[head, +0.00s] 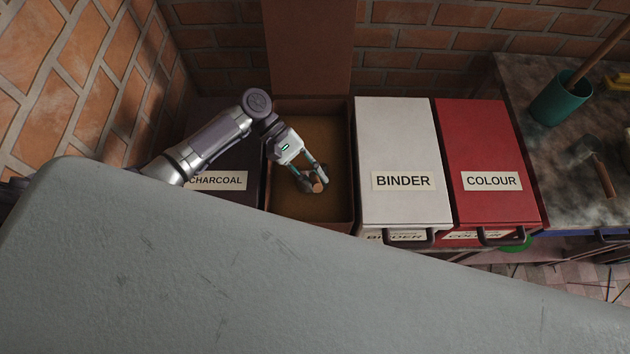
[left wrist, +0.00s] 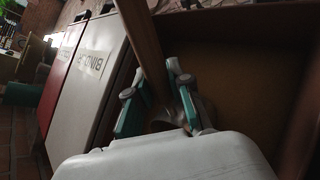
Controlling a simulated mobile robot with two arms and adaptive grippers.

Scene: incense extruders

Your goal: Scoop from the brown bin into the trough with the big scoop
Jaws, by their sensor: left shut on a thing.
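The brown bin (head: 338,210) stands open between the charcoal and binder bins, its lid (head: 307,45) raised against the wall. Brown powder (head: 312,125) lies inside. My left gripper (head: 312,182) reaches down into the bin from the left. It is shut on the big scoop (head: 317,187), whose round wooden handle end shows between the fingers, with dark metal beside it. I cannot make out the trough. My right gripper is not in view.
The charcoal bin (head: 222,190) is partly behind my arm. The closed white binder bin (head: 395,140) and red colour bin (head: 485,140) stand right. A stone counter (head: 560,165) holds a teal pot (head: 558,100). A large grey scratched surface (head: 250,270) fills the foreground.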

